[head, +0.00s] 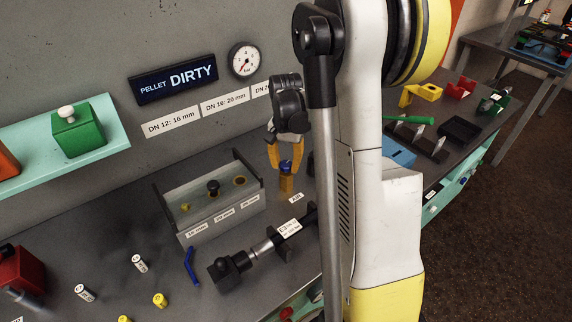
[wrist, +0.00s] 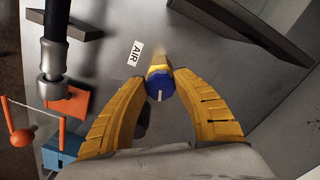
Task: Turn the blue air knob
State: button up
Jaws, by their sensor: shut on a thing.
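The blue air knob (wrist: 159,84) sits on top of a yellow post beside the AIR label (wrist: 136,53). The knob (head: 286,165) also shows in the head view, on its post near the back wall. A white line runs across the knob's face in the wrist view. My gripper (wrist: 159,78) has its two yellow fingers on either side of the knob, shut on it. In the head view my gripper (head: 285,158) points down over the knob, and my arm hides the area to its right.
A clear-fronted box (head: 215,200) with labelled ports stands left of the knob. A black and silver hose fitting (head: 250,260) lies in front. A pressure gauge (head: 244,60) and a "PELLET DIRTY" sign (head: 173,79) are on the wall. Orange and blue items (wrist: 58,148) lie at lower left in the wrist view.

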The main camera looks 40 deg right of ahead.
aim_at(285, 164)
jog(key=shift+m, duration=2)
jog(key=o, duration=1.2)
jog(key=shift+c, duration=0.2)
jog(key=shift+r, duration=0.1)
notch_tip(285, 164, up, 12)
